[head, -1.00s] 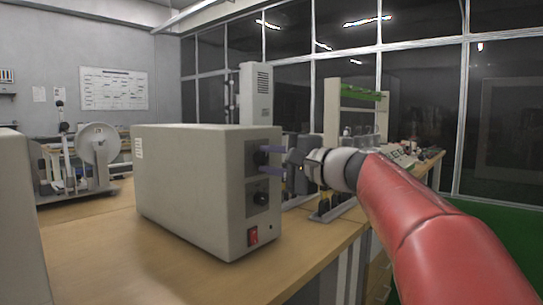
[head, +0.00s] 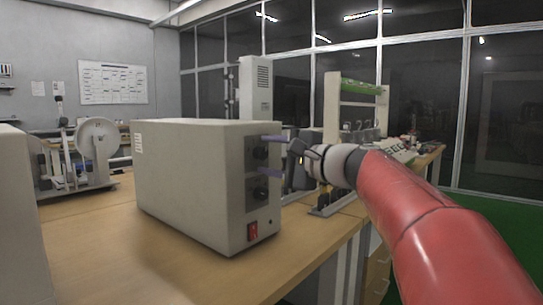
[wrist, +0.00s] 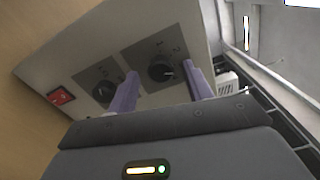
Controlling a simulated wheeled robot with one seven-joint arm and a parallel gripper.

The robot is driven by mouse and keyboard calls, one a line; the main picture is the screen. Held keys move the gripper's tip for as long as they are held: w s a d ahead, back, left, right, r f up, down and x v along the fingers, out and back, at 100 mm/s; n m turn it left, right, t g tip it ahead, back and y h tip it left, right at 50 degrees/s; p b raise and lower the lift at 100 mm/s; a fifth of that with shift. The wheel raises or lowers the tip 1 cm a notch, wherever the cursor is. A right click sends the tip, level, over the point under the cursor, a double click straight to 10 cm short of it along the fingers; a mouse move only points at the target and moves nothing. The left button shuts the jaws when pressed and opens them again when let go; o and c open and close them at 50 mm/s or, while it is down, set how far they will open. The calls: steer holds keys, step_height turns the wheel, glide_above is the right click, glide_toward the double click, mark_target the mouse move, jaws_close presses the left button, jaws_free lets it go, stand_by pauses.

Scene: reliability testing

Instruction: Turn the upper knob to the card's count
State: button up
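The grey instrument box (head: 190,180) stands on the bench with its knob panel facing right. Its black upper knob (head: 261,153) and lower knob (head: 261,192) sit one above the other. In the wrist view the upper knob (wrist: 160,70) shows between my two purple fingers, with a small white mark on it; the lower knob (wrist: 103,91) lies beside the left finger. My gripper (head: 269,156) is open, its fingers above and below the upper knob, with a gap to it on both sides. I cannot make out a card with a count.
A red switch (head: 253,231) is low on the box's panel. A device with a white reel (head: 98,140) stands behind at left. A grey block (head: 20,215) fills the near left edge. The bench top (head: 110,255) in front of the box is bare.

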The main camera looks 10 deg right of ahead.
steer(key=v, duration=0.7)
steer(key=shift+s+d, duration=0.2)
steer(key=shift+s, duration=0.15)
steer(key=s+a+f+n+g+h+p, duration=0.1)
steer(key=s+a+f+n+g+h, duration=0.15)
steer(key=s+a+f, duration=0.4)
steer(key=s+a+f+n+g+h+p, duration=0.1)
steer(key=s+f+n+g, duration=0.25)
steer(key=f, duration=0.55)
steer(key=s+d+f+n+g+h+p, duration=0.2)
steer(key=s+f+n+h, duration=0.5)
steer(key=s+f, duration=0.5)
step_height(320, 180, down, 2)
steer(key=shift+s+d+f+g, duration=0.15)
steer(key=shift+d+f+g, duration=0.1)
steer(key=shift+g, duration=0.25)
steer(key=shift+r, duration=0.1)
